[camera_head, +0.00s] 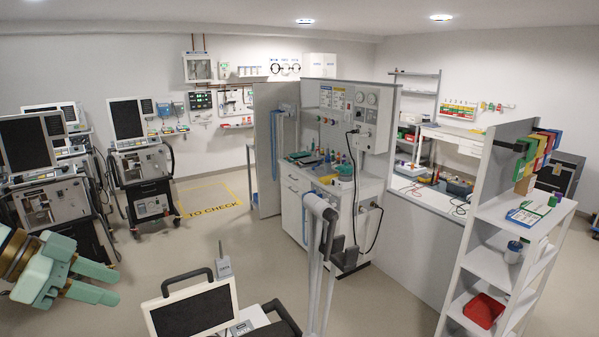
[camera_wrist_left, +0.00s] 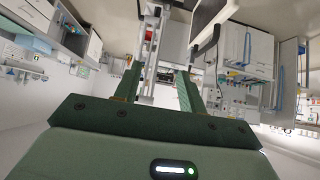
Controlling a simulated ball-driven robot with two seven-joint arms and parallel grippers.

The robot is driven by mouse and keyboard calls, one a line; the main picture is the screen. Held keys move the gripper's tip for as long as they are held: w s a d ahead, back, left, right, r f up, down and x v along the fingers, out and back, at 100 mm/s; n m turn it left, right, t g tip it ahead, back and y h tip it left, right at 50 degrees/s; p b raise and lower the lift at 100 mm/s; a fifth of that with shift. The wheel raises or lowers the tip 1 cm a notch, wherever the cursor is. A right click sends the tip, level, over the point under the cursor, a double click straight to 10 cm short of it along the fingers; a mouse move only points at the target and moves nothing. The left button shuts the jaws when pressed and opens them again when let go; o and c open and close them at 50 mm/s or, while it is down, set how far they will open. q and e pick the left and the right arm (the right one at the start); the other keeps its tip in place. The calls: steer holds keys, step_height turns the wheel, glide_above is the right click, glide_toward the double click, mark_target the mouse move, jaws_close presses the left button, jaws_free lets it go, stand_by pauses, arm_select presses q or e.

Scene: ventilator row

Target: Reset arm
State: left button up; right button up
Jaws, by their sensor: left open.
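My left gripper (camera_head: 112,284) is at the lower left of the head view, its two green fingers spread apart and pointing right. Nothing shows between the fingers. My right gripper is not in the head view. A grey jointed pole (camera_head: 318,250) stands in the lower middle of the head view, apart from my left gripper. A cart screen (camera_head: 192,312) with black handles is at the bottom centre, to the right of the gripper.
A white workbench (camera_head: 300,205) with bottles and a partition is in the middle. A shelf unit (camera_head: 500,215) with a red tray (camera_head: 484,310) is at the right. A yellow-marked floor area (camera_head: 208,196) is clear.

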arm_select(q)
steer(key=d+r+m+t+h, duration=0.1)
steer(key=d+m+t+h, duration=0.3)
steer(key=d+t+h, duration=0.4)
steer(key=a+f+n+t+y, duration=0.55)
steer(key=f+n+y, duration=0.4)
steer(key=y, duration=0.85)
steer(key=s+d+f+m+g+y, duration=0.2)
steer(key=s+f+g, duration=1)
steer(key=s+f, duration=0.45)
steer(key=s+d+f+g+h+b, duration=0.15)
steer(key=f+b, duration=0.35)
steer(key=f, duration=1.4)
steer(key=s+d+f+g+h+b, duration=0.1)
steer(key=d+f+g+h+b, duration=0.35)
steer(key=f, duration=1.45)
steer(key=s+a+f+n+y+b, duration=0.1)
steer(key=s+f+n+b, duration=0.2)
steer(key=s+f+b, duration=0.6)
steer(key=s+f, duration=1.1)
steer(key=f, duration=0.3)
steer(key=shift+a+n+y, duration=0.3)
steer(key=shift+n, duration=0.05)
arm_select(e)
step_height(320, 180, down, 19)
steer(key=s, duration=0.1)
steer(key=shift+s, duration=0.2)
